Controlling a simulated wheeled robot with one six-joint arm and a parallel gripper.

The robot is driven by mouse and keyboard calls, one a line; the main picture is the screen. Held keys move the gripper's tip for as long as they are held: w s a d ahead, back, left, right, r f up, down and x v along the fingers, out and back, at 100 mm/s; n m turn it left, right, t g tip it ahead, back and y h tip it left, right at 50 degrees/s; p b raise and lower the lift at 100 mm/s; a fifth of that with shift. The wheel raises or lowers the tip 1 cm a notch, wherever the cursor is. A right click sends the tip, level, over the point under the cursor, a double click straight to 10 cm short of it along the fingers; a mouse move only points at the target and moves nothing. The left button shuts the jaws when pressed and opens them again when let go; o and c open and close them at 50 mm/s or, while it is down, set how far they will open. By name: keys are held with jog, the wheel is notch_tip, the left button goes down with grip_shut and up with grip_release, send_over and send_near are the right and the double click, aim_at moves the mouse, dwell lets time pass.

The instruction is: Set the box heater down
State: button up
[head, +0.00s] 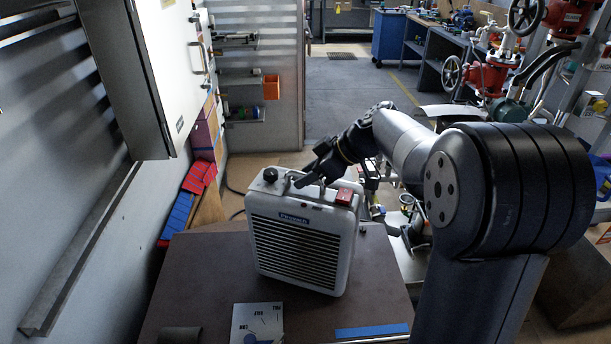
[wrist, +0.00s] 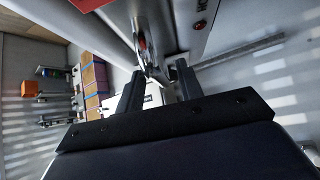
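The box heater (head: 297,245) is a white-grey upright case with a slatted front grille and a small dark label. In the head view it is on or just above the brown tabletop (head: 208,268); contact along its bottom edge is not clear. A black knob (head: 270,175) and a red switch (head: 344,196) are on its top. My gripper (head: 306,180) reaches in from the right at its top handle. In the wrist view the two dark fingers (wrist: 158,86) stand apart, with pale and metallic parts seen between them. Whether they clamp the handle is unclear.
A white dial card (head: 257,323) and a blue strip (head: 372,331) lie at the table's front. A grey wall cabinet (head: 150,70) overhangs at left. Red valves (head: 487,78) and pipes stand at back right. Bare tabletop shows left of the heater.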

jog(key=v, duration=1.1)
jog(key=shift+b, duration=0.3)
jog(key=shift+s+d, duration=0.1)
